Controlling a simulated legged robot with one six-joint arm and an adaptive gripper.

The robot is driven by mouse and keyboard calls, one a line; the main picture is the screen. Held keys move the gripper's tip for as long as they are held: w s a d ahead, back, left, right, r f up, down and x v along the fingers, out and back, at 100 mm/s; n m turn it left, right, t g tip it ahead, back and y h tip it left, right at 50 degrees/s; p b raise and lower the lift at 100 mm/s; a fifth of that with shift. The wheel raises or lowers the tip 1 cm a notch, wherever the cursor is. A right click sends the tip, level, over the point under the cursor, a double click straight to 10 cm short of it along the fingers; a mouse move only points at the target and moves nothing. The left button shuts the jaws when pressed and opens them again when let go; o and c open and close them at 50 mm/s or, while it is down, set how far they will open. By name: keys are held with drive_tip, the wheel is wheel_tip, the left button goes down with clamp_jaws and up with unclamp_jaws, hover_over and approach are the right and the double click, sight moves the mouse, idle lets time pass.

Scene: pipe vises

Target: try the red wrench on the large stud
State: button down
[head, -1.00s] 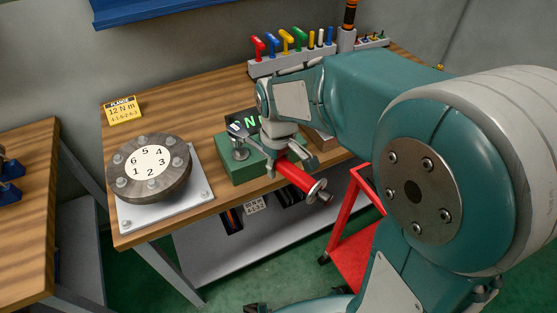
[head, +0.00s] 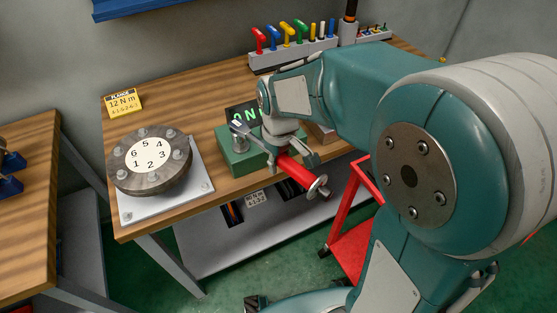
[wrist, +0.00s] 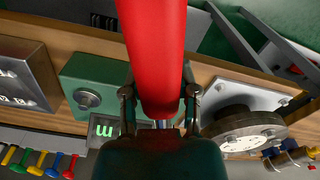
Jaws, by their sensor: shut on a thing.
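My gripper (head: 283,153) is shut around the red wrench. The wrench's red handle (head: 296,172) points toward the front right, with a round metal end. In the wrist view the red handle (wrist: 152,50) runs up between the fingers. The wrist view also shows the green block (wrist: 85,70) and a stud (wrist: 87,99); my gripper body hides the wrench's far end there.
A round flange (head: 125,178) with numbered bolts stands on a white plate at the bench's left. A rack of coloured tools (head: 305,55) is at the back. A red cart (head: 350,245) stands at the front right.

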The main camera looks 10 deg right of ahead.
drive_tip(key=shift+d, duration=0.15)
idle(0.3)
drive_tip(key=shift+f, duration=1.75)
idle(2.2)
drive_tip(key=shift+s+a+m, duration=0.45)
drive_tip(key=shift+a+m, duration=0.35)
drive_tip(key=shift+a, duration=0.05)
idle(0.8)
drive_tip(key=shift+s+a, duration=0.15)
drive_tip(key=shift+a, duration=0.1)
drive_tip(key=shift+a+m, duration=0.15)
drive_tip(key=shift+m, duration=0.15)
drive_tip(key=shift+w+d+n, duration=0.25)
drive_tip(key=shift+d+n, duration=0.2)
drive_tip(key=shift+d, duration=0.1)
drive_tip(key=shift+w+d+n, duration=0.25)
drive_tip(key=shift+d+n, duration=0.2)
drive_tip(key=shift+d, duration=0.05)
drive_tip(key=shift+r, duration=0.1)
